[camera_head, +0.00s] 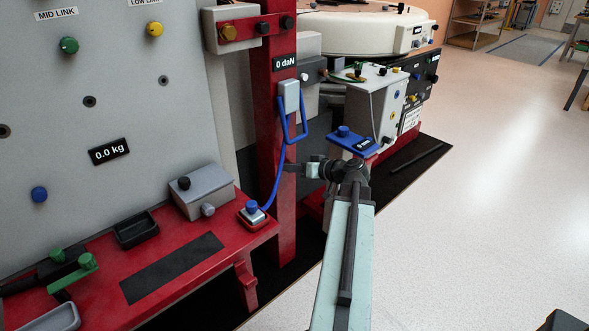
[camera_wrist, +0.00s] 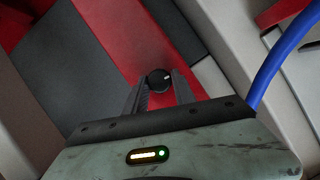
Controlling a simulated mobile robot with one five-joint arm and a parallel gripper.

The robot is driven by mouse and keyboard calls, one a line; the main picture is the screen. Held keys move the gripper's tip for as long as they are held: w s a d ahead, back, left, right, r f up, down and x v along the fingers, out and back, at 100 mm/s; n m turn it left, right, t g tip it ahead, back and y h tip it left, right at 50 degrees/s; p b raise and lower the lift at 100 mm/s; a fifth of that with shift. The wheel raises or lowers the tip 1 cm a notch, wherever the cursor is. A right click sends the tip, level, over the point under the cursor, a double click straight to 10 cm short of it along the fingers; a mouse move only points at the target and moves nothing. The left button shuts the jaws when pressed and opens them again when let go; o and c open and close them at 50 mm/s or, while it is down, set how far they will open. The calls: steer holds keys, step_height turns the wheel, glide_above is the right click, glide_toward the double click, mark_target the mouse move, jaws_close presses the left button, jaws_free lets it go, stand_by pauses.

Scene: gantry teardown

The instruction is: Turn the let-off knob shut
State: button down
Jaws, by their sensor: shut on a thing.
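A small black round knob (camera_wrist: 159,79) with a pale mark on its face sits on the red upright (camera_wrist: 120,35) in the wrist view. My gripper (camera_wrist: 158,88) has one finger on each side of it and is shut on it. In the head view my gripper (camera_head: 296,168) reaches left to the red upright (camera_head: 275,120), below the blue hook. The knob is hidden there behind the fingers. No label on the knob is readable.
A blue hose (camera_head: 276,180) with a hook hangs beside my gripper, and shows at the right of the wrist view (camera_wrist: 285,50). The floor (camera_head: 480,200) at right is clear.

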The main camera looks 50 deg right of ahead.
steer(key=shift+d+f+m+t+y+b, duration=0.15)
steer(key=shift+m+t+y+b, duration=0.55)
steer(key=shift+m+b, duration=1.3)
steer(key=shift+f+m+t+y+b, duration=0.2)
steer(key=shift+m+t+y+b, duration=0.55)
steer(key=shift+m+b, duration=1.3)
steer(key=shift+d+f+m+t+y+b, duration=0.15)
steer(key=shift+m+t+y+b, duration=0.55)
steer(key=shift+m+b, duration=1.3)
steer(key=shift+a+r+m+y+p, duration=0.1)
steer(key=shift+m+y+p, duration=0.25)
steer(key=shift+m, duration=0.3)
steer(key=c, duration=1)
jaws_free()
steer(key=shift+c, duration=0.2)
steer(key=r+v, duration=0.1)
steer(key=v, duration=0.6)
steer(key=shift+s+f+b, duration=0.35)
steer(key=shift+s+f, duration=0.05)
steer(key=shift+f, duration=0.15)
